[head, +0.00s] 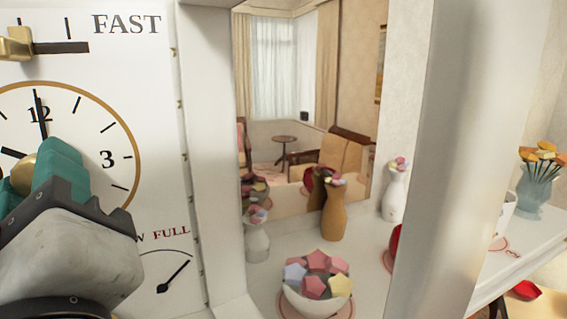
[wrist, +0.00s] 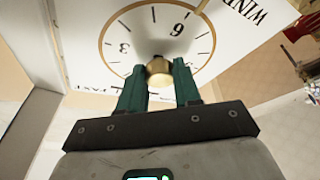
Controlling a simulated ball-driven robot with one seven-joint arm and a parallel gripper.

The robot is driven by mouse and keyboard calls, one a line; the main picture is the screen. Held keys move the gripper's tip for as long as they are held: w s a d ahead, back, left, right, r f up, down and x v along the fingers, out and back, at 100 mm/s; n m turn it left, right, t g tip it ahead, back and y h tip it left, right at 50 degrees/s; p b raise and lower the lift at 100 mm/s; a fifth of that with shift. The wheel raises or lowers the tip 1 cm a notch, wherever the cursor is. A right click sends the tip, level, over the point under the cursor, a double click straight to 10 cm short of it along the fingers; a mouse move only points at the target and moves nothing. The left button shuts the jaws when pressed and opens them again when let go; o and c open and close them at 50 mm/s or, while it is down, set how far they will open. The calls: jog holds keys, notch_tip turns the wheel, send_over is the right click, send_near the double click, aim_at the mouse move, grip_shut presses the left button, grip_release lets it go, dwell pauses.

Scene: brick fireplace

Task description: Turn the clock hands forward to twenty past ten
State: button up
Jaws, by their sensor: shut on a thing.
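The white clock face (head: 95,185) with a gold ring is at the left of the head view, partly hidden by my gripper. One black hand (head: 42,118) points up, close to the 12. A second black hand (head: 13,153) points up and left, roughly toward the 10; part of it is hidden. A brass knob (wrist: 160,71) is at the middle of the face. My gripper (wrist: 161,82) has its teal fingers on both sides of the knob and is shut on it. The knob also shows partly in the head view (head: 24,172).
Above the clock face, a brass knob (head: 16,43) with a black pointer sits beside FAST. A small dial (head: 172,275) marked FULL lies below right. To the right are a bowl of coloured shapes (head: 317,299), vases (head: 334,215) and a white pillar (head: 478,120).

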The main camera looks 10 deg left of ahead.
jog(key=m, duration=0.1)
jog(key=m+t+b, duration=0.1)
jog(key=m, duration=0.1)
jog(key=m+h, duration=0.1)
jog(key=shift+s+a+f+t+b, duration=0.15)
jog(key=shift+f+t+b, duration=0.1)
jog(key=shift+t+b, duration=0.15)
jog(key=shift+r+m+t+h+b, duration=0.15)
jog(key=shift+m+t+h+b, duration=0.35)
jog(key=shift+m, duration=1.1)
jog(key=o, duration=1.1)
jog(key=shift+c, duration=0.2)
